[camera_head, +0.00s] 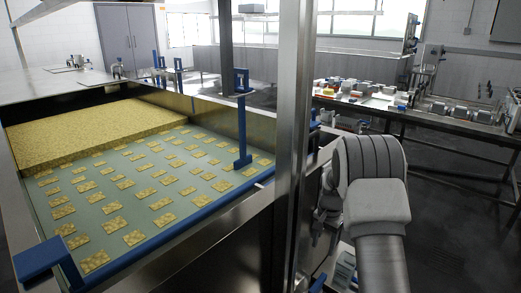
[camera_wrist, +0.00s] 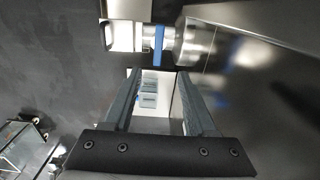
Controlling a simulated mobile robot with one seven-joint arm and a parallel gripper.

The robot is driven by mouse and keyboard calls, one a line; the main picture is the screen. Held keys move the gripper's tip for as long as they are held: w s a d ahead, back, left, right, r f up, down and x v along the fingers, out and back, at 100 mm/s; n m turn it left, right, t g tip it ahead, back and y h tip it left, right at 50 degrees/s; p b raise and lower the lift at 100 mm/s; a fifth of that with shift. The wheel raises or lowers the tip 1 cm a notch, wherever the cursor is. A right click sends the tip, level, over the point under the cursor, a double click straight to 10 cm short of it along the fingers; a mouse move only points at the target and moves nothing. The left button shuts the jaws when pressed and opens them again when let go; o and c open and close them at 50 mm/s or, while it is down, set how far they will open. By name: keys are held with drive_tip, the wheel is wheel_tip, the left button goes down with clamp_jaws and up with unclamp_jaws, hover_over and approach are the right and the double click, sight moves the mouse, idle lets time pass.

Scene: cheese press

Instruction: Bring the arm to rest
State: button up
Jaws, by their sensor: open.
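My arm (camera_head: 378,225) rises at the lower right of the head view, just right of a steel post, and bends over at its top. The hand end is mostly hidden behind the arm and the post there. In the wrist view my gripper (camera_wrist: 158,76) is open, with its two dark fingers apart. Nothing is held between the fingers. A pale surface and small grey-blue boxes (camera_wrist: 149,88) show beyond the gap, lower down.
The cheese vat (camera_head: 190,228) with yellow curd blocks fills the left. The steel post (camera_head: 289,150) stands close beside my arm. A long workbench (camera_head: 450,128) with several items runs behind at the right. The dark floor (camera_head: 455,225) right of my arm is clear.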

drive_tip(key=s+a+r+n+t, duration=0.15)
drive_tip(key=s+r, duration=0.25)
drive_tip(key=r, duration=0.4)
drive_tip(key=s+a+r+n, duration=0.1)
drive_tip(key=s+a+r, duration=0.2)
drive_tip(key=s+r, duration=0.3)
drive_tip(key=s+a+r+n+t, duration=0.1)
drive_tip(key=s+a+r+n, duration=0.15)
drive_tip(key=r, duration=0.65)
drive_tip(key=s+a+r+n+t, duration=0.2)
drive_tip(key=s, duration=0.8)
drive_tip(key=s+a+r+n+t, duration=0.1)
drive_tip(key=s+a+r+n, duration=0.1)
drive_tip(key=s, duration=0.8)
wheel_tip(320, 180, up, 19)
drive_tip(key=p, duration=1.9)
drive_tip(key=shift+s+d, duration=0.1)
